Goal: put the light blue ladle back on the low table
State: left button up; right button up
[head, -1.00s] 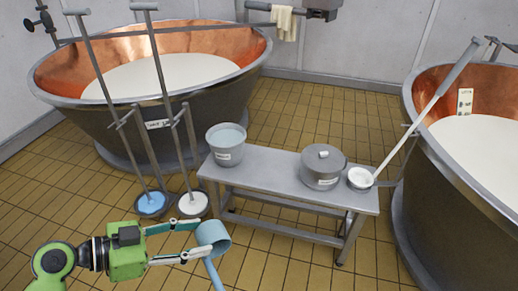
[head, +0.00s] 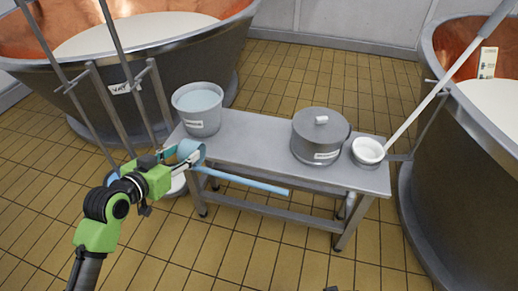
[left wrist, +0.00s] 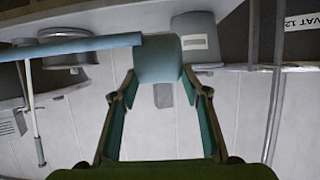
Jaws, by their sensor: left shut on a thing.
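My left gripper (head: 180,163) is shut on the light blue ladle (head: 245,181). The ladle's cup is at the fingers, and its handle stretches right, across the table's front side in the head view. In the left wrist view the cup of the ladle (left wrist: 157,60) sits between the fingertips of my left gripper (left wrist: 160,84), with the handle running left. The low table (head: 255,137) is grey metal, and its top is bare between bucket and pot. The ladle overlaps its front left in the picture; I cannot tell the gap. My right gripper is not in view.
A grey bucket (head: 198,112) stands on the table's left end and a lidded pot (head: 318,140) towards the right. A white long-handled ladle (head: 369,151) is at the right end. Copper vats stand behind left (head: 150,75) and at right (head: 460,160).

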aim_at(184, 152)
pick_arm(q)
jog(key=w, duration=0.1)
jog(key=w+f+b, duration=0.1)
jog(key=w+d, duration=0.1)
jog(key=shift+w+f+n+y+b, duration=0.25)
jog(key=shift+f+n+y+b, duration=0.05)
jog(key=b+x, duration=0.1)
jog(key=x, duration=0.3)
jog(key=f+b+x, duration=0.1)
jog(key=x, duration=0.4)
jog(key=b+x, duration=0.2)
jog(key=x, duration=0.3)
jog(key=shift+f, duration=0.4)
jog(key=shift+s, duration=0.1)
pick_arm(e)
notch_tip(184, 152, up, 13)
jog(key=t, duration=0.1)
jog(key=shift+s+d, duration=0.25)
pick_arm(q)
jog(key=shift+r, duration=0.1)
jog(key=o, duration=1.6)
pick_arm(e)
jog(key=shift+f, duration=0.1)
